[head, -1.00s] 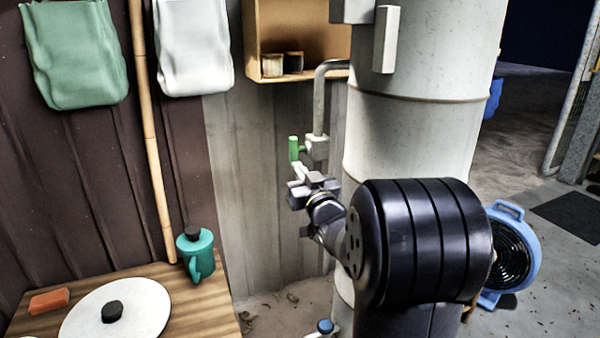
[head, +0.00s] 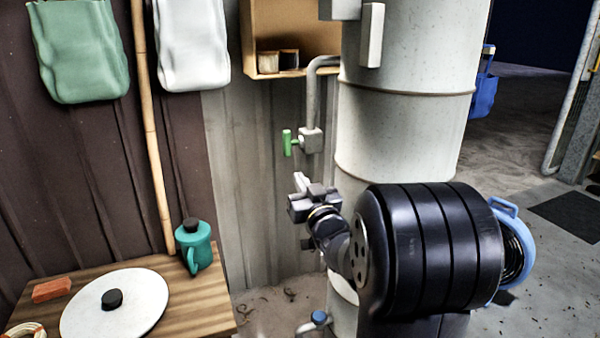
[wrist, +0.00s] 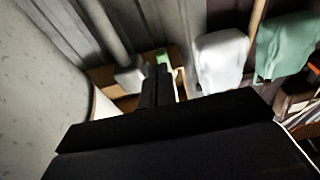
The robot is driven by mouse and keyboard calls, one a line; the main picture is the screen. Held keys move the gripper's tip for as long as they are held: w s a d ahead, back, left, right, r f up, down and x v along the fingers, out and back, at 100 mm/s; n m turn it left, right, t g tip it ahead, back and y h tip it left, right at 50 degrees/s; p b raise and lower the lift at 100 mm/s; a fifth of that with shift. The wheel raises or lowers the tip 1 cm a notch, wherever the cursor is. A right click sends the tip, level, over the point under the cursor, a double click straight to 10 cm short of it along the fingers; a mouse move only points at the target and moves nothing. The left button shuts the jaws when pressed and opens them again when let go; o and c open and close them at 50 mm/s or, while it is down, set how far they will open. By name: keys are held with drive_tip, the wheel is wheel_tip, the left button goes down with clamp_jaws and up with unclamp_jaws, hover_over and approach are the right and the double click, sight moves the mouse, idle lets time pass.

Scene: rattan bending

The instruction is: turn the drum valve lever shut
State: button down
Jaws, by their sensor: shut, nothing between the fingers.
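The green valve lever (head: 287,142) stands upright, to the left of its grey valve body (head: 311,140). The valve hangs at the lower end of a bent pipe from the tall pale drum (head: 400,130). My gripper (head: 300,182) is shut and empty, a little below the lever in the head view, with a visible gap between them. In the wrist view, part of the green lever (wrist: 162,55) shows just past the tips of my shut fingers (wrist: 158,70), which partly hide it. The valve body (wrist: 130,78) shows to their left.
A wooden shelf box (head: 290,35) hangs above the valve. A bench (head: 190,300) at lower left holds a teal jug (head: 194,246) and a white disc (head: 115,303). A blue-topped fitting (head: 319,318) sits low by the drum.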

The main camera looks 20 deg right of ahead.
drive_tip(key=s+f, duration=0.5)
idle(0.4)
